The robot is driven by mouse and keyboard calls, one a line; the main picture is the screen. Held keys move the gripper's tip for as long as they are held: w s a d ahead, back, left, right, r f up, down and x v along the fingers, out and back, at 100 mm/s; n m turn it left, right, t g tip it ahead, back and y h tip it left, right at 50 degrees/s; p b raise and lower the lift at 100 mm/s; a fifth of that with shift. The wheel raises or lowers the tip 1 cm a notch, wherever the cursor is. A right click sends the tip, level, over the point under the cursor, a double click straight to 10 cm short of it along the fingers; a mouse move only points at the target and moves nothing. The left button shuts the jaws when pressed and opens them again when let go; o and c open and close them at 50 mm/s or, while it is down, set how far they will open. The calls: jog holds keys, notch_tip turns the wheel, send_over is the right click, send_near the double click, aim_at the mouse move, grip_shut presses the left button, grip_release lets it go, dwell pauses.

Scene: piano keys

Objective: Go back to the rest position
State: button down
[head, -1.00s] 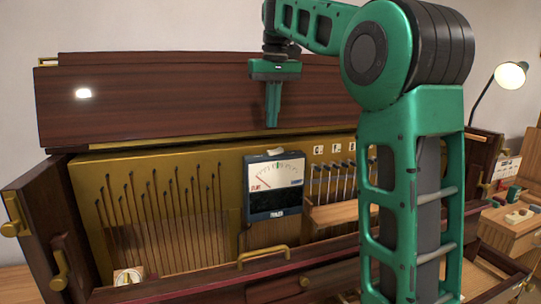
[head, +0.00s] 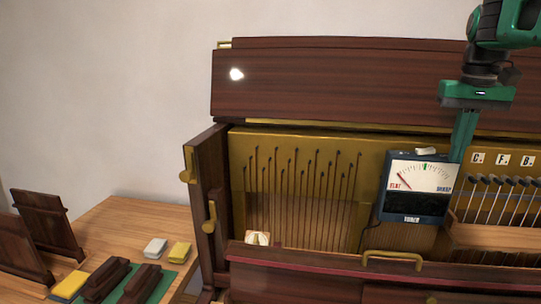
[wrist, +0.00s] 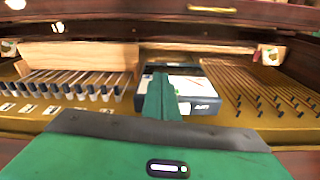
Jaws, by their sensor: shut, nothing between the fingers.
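My gripper (head: 462,140) is green and hangs downward at the upper right of the head view, in front of the open dark wood lid. Its fingers are shut together with nothing between them. Their tips show just above and beside the top right corner of the tuner box (head: 415,217), whose dial needle leans toward FLAT. In the wrist view my gripper (wrist: 162,80) points at the tuner (wrist: 195,95) and hides part of it. I cannot tell whether the fingertips touch the tuner.
The piano's brass plate holds strings (head: 305,190) on the left and a row of pins (head: 495,185) on the right. A brass handle (head: 392,255) is on the front rail. A side table (head: 120,220) holds dark wood blocks, a yellow block and erasers. The wall area at upper left is clear.

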jog(key=s+a+f+m+g, duration=0.1)
jog(key=s+a+f+m, duration=0.1)
jog(key=s+f, duration=2.2)
jog(key=shift+s+m+y, duration=0.3)
jog(key=shift+s+m, duration=0.1)
jog(key=shift+s, duration=0.85)
jog(key=shift+f, duration=0.1)
